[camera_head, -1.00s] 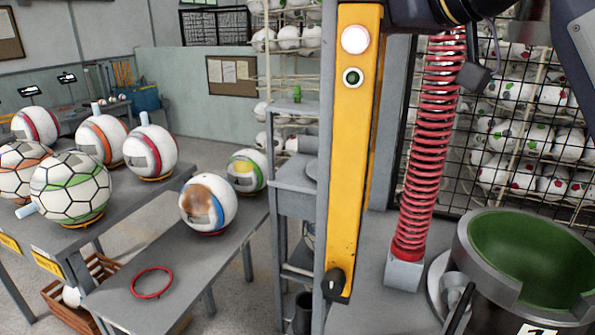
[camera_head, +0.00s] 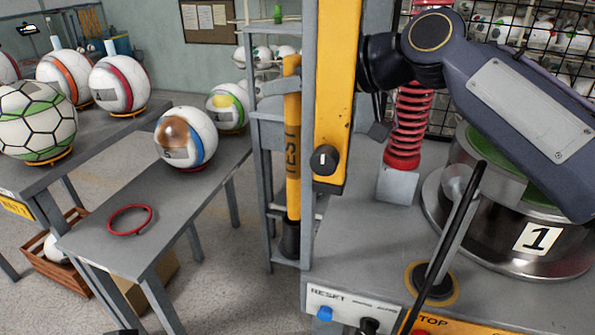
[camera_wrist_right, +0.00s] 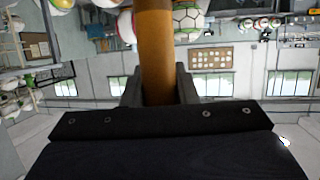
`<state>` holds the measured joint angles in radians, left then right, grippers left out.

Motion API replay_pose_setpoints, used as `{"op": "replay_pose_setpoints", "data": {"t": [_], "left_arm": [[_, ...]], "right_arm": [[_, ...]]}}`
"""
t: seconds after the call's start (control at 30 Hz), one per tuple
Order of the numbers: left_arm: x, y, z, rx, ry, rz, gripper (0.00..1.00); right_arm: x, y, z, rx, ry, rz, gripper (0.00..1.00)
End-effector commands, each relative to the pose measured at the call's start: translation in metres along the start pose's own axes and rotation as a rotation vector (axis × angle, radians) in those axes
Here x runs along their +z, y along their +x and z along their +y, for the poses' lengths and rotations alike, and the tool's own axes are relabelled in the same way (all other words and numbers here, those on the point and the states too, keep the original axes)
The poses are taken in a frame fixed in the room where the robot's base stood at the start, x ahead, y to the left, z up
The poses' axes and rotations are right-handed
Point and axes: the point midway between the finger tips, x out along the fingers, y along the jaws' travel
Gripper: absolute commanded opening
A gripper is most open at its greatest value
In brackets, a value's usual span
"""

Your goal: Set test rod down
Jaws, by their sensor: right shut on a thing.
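The test rod (camera_head: 292,150) is yellow with dark TEST lettering. It stands upright in the head view, left of the yellow machine column. Its lower end meets a dark cup (camera_head: 290,240) low on the grey rack; I cannot tell how deep it sits. My right gripper (camera_head: 276,86) is shut around the upper part of the rod, and the column hides much of the hand. In the right wrist view the rod (camera_wrist_right: 155,45) runs between the two dark fingers. My left gripper is not in view.
The yellow column (camera_head: 333,100) stands between my right forearm and hand. The press with a green bowl (camera_head: 495,150) and a lever (camera_head: 455,230) is at the right. A grey bench (camera_head: 150,195) with balls and a red ring (camera_head: 130,220) is at the left.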

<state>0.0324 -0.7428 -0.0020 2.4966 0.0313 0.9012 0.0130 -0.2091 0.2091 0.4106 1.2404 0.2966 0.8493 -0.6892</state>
Motion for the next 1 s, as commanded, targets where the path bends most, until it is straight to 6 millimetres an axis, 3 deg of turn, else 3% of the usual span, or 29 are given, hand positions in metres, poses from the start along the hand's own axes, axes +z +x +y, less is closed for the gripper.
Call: {"op": "replay_pose_setpoints", "data": {"t": [0.03, 0.13, 0.37, 0.6, 1.0], "left_arm": [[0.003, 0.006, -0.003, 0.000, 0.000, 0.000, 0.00], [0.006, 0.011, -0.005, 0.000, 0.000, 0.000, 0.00], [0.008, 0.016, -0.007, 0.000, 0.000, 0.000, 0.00], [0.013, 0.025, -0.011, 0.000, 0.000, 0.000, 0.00], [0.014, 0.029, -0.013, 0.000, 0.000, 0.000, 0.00]], "right_arm": [[0.014, 0.004, 0.000, 0.001, 0.001, -0.001, 0.00], [0.031, 0.011, 0.000, 0.001, 0.001, -0.001, 0.00], [0.048, 0.017, 0.000, 0.001, 0.000, 0.000, 0.00], [0.078, 0.028, 0.000, 0.001, 0.002, -0.001, 0.00], [0.083, 0.030, 0.000, 0.001, -0.001, 0.001, 0.00]]}}
